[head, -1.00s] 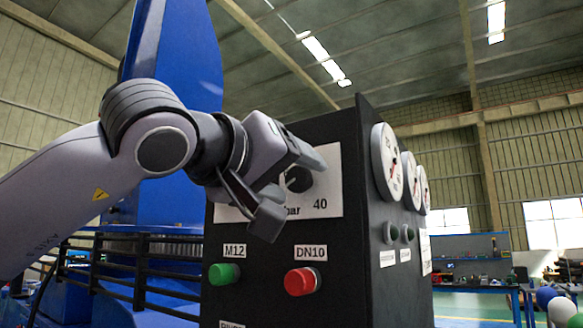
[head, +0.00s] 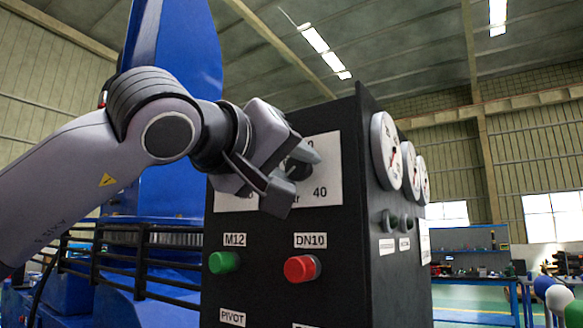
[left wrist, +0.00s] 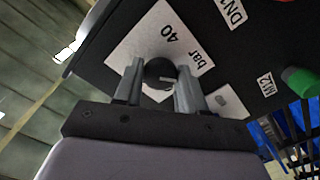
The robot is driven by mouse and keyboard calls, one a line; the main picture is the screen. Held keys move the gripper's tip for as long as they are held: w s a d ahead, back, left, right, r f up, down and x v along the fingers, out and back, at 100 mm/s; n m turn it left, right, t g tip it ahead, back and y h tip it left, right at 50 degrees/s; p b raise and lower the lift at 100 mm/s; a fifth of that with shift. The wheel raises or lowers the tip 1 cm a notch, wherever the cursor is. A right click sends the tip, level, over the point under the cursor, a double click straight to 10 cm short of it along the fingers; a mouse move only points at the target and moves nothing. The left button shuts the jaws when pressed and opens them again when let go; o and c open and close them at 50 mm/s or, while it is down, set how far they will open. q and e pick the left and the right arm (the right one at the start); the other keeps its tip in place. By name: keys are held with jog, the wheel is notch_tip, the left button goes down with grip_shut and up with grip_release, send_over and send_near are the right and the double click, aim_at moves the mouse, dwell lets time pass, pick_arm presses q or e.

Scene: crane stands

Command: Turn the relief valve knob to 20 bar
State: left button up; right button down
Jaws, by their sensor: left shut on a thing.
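The relief valve knob (head: 300,163) is a dark round knob on a white scale plate (head: 322,149) on the black panel. In the left wrist view my left gripper (left wrist: 160,84) is shut on the knob (left wrist: 158,70). A pale mark on the knob points toward the right finger, away from the "40". The exact reading cannot be told. My right gripper is not in view.
Below the plate are a green button (head: 224,262) marked M12 and a red button (head: 302,268) marked DN10. White gauges (head: 387,152) stick out from the panel's right side. A black railing (head: 135,250) and a blue machine stand behind on the left.

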pick_arm(q)
jog(key=n+b, duration=0.2)
jog(key=n, duration=0.4)
jog(key=shift+f+b, duration=0.1)
jog(key=shift+b, duration=0.2)
jog(key=n+b, duration=0.2)
jog(key=n, duration=0.4)
jog(key=shift+n, duration=0.3)
jog(key=n+b, duration=0.1)
jog(key=n, duration=0.1)
jog(key=shift+n, duration=0.3)
jog(key=n+b, duration=0.1)
jog(key=n, duration=0.1)
jog(key=shift+n, duration=0.4)
jog(key=n+b, duration=0.1)
jog(key=n, duration=0.1)
jog(key=shift+n, duration=0.3)
jog(key=n+b, duration=0.1)
jog(key=n, duration=0.4)
jog(key=shift+b, duration=0.3)
jog(key=shift+n+b, duration=0.4)
jog(key=shift+n, duration=1.2)
